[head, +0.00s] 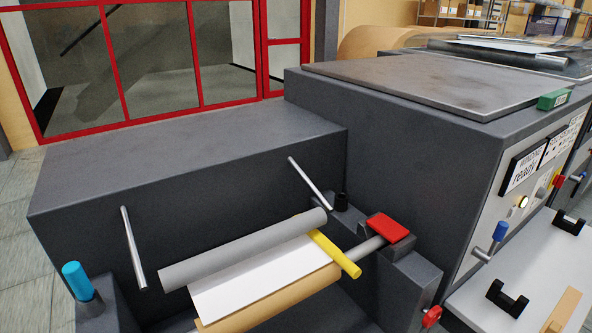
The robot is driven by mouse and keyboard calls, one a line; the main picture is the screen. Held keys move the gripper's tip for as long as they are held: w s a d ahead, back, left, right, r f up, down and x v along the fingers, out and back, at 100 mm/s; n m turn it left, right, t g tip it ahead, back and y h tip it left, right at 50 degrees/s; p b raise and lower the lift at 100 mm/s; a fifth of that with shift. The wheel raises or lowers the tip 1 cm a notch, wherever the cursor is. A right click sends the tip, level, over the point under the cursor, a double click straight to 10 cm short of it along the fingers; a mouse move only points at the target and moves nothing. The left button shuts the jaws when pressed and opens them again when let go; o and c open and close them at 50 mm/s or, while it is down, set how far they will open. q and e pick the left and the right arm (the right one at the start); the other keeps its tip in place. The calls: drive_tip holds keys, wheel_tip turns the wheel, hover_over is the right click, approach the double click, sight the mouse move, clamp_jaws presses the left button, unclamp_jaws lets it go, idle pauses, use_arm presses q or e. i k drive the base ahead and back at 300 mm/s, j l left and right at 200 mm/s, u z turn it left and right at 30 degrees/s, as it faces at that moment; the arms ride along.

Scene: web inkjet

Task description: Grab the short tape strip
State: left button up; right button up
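No piece is clearly marked as the short tape strip. A tan strip (565,309) lies on the pale shelf (530,262) at the lower right, partly cut off by the frame's bottom edge. A short yellow bar (336,254) lies slantwise at the right end of the grey roller (245,249), by the white sheet (262,282). I cannot tell whether either one is tape. Neither of my grippers is in view.
A tan roll (275,300) sits below the sheet. A red block (388,228) and a blue-capped post (80,278) flank the rollers. Black brackets (506,299) stand on the shelf beside the tan strip. The dark machine housing (410,135) rises behind.

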sight(566, 308)
drive_tip(key=l+z, duration=0.3)
drive_tip(key=z, duration=0.15)
drive_tip(key=l+z, duration=0.65)
drive_tip(key=z, duration=0.3)
drive_tip(key=u, duration=0.5)
drive_tip(key=i+l+u, duration=0.1)
drive_tip(key=l+u, duration=0.15)
drive_tip(key=u, duration=0.15)
drive_tip(key=i+l+u, duration=0.1)
drive_tip(key=l+u, duration=0.15)
drive_tip(key=u, duration=0.15)
drive_tip(key=l+u, duration=0.25)
drive_tip(key=u, duration=0.2)
drive_tip(key=l+u, duration=0.4)
drive_tip(key=j, duration=0.1)
